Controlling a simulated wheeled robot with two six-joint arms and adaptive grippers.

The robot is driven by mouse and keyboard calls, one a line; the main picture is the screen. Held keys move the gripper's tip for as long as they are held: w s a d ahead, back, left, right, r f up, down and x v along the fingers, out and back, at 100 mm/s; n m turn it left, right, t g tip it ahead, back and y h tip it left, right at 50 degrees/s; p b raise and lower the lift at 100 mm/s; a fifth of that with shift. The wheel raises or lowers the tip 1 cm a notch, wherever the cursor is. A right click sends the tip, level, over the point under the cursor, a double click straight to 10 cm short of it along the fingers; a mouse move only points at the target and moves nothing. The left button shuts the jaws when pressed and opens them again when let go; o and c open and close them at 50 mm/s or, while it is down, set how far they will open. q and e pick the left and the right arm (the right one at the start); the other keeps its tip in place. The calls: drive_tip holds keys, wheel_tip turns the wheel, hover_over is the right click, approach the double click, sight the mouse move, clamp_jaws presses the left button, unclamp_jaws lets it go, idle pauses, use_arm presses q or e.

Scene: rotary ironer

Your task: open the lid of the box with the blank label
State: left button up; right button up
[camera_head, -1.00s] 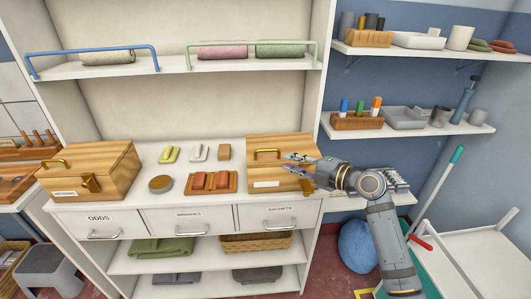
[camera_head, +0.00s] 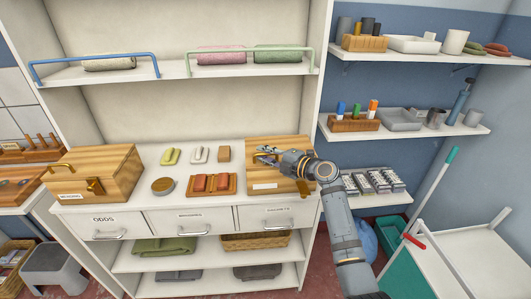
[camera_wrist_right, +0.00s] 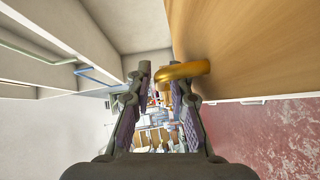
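The wooden box with the blank label (camera_head: 292,187) stands at the right end of the counter, its lid down. Its white label (camera_head: 265,186) shows no text. A gold handle sits on its lid, mostly covered by my right gripper in the head view; the handle (camera_wrist_right: 183,70) shows large in the right wrist view. My right gripper (camera_head: 266,154) is over the lid at the handle. In the right wrist view its fingers (camera_wrist_right: 156,82) are apart, with the handle's bar at the right fingertip; I cannot tell if they touch. My left gripper is not in view.
Another wooden box (camera_head: 115,172) with a lettered label stands at the counter's left end. Between them lie a tray with red blocks (camera_head: 212,185), a round tin (camera_head: 163,186) and small items. A shelf with railings (camera_head: 250,56) runs above.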

drive_tip(key=shift+c, duration=0.4)
clamp_jaws()
drive_tip(key=shift+r, duration=0.5)
drive_tip(key=w+r+m+g+h+p, duration=0.1)
drive_tip(key=w+r+m+g, duration=0.2)
drive_tip(key=w+r, duration=0.2)
drive_tip(key=shift+w+r+g+h, duration=0.3)
drive_tip(key=shift+w+r+h, duration=0.1)
drive_tip(key=shift+r, duration=1.05)
